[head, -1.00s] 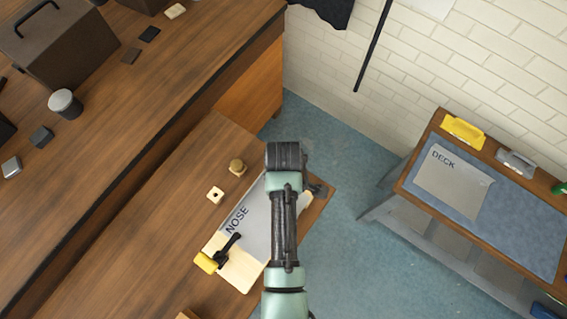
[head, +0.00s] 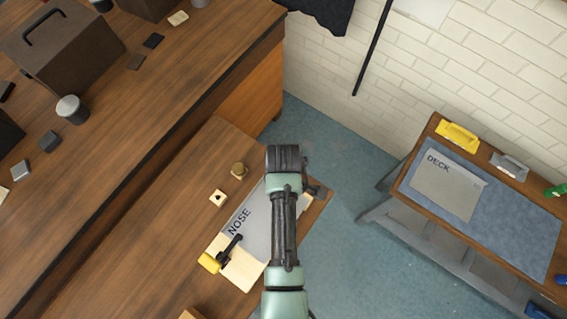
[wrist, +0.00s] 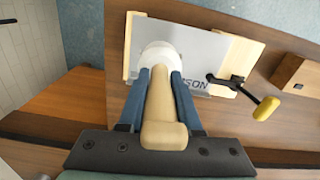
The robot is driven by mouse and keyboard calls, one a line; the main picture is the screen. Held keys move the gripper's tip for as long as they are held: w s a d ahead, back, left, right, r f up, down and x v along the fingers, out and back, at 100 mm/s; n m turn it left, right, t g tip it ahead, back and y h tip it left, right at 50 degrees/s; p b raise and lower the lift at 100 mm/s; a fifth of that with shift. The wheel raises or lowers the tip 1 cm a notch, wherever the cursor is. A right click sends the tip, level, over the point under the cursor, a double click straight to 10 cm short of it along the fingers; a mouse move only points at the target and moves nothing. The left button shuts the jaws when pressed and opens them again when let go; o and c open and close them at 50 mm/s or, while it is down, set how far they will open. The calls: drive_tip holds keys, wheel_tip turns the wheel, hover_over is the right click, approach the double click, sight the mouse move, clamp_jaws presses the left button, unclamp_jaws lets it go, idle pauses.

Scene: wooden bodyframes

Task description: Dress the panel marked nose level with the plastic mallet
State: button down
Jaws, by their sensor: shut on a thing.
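The panel marked NOSE (head: 252,233) is a grey metal sheet on a pale wooden form (head: 243,270) on the brown bench, partly hidden by my arm. It also shows in the wrist view (wrist: 205,55), its lettering partly covered. A black clamp with a yellow grip (head: 209,263) reaches over its near left part. My gripper (wrist: 160,76) has blue fingers shut on the tan handle of the plastic mallet (wrist: 160,110). The white mallet head points away from me and overlaps the panel in the wrist view; whether it touches cannot be told. The head view hides the gripper behind my arm.
A dark box (head: 62,50) stands on the counter at left. Blue floor (head: 345,250) lies between the benches.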

idle(0.3)
drive_tip(key=shift+s, duration=0.15)
drive_tip(key=s+r, duration=0.2)
drive_tip(key=s, duration=0.6)
drive_tip(key=shift+s, duration=0.35)
